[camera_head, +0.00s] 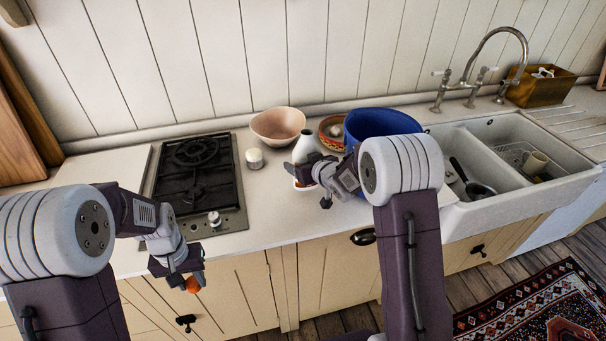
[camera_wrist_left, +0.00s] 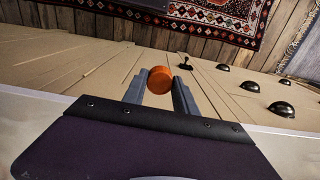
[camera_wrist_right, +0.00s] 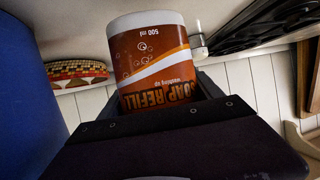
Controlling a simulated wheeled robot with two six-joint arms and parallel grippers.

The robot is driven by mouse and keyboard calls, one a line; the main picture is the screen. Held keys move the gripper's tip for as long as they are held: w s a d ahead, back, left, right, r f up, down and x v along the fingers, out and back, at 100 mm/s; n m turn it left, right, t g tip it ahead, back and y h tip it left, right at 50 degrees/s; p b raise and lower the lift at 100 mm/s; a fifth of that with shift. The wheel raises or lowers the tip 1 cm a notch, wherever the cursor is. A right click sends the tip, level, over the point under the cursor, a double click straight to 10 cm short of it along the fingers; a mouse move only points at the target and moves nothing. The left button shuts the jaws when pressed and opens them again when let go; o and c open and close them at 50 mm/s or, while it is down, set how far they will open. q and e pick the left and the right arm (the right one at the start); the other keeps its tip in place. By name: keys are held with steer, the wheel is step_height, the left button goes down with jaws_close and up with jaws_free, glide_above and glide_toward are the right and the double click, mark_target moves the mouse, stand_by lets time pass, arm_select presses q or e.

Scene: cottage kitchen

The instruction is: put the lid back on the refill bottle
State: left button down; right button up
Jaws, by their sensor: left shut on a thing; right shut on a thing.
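The lid (camera_wrist_left: 160,80) is a small orange cap. My left gripper (camera_wrist_left: 158,92) is shut on it, with the lid between its fingertips. In the head view the lid (camera_head: 193,285) hangs in front of the cabinet doors, below the counter edge. The refill bottle (camera_wrist_right: 153,62) is white with an orange soap-refill label. My right gripper (camera_wrist_right: 158,88) is shut around its body. In the head view the bottle (camera_head: 306,147) looks upright over the counter, partly hidden by the gripper; whether its base touches the counter I cannot tell. The two grippers are well apart.
A hob (camera_head: 193,178) lies left on the counter, with a small white jar (camera_head: 254,159) beside it. A pink bowl (camera_head: 277,126), a patterned bowl (camera_head: 329,139) and a blue tub (camera_head: 381,122) stand behind the bottle. The sink (camera_head: 510,140) is right. The counter's front strip is clear.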

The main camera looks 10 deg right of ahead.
steer(key=shift+r, duration=0.1)
steer(key=shift+f, duration=1.9)
steer(key=shift+f+b, duration=0.15)
steer(key=shift+b, duration=0.25)
steer(key=o, duration=2.1)
steer(key=shift+r+p, duration=0.35)
steer(key=v, duration=1.2)
steer(key=shift+f+b, duration=0.25)
steer(key=shift+b, duration=0.1)
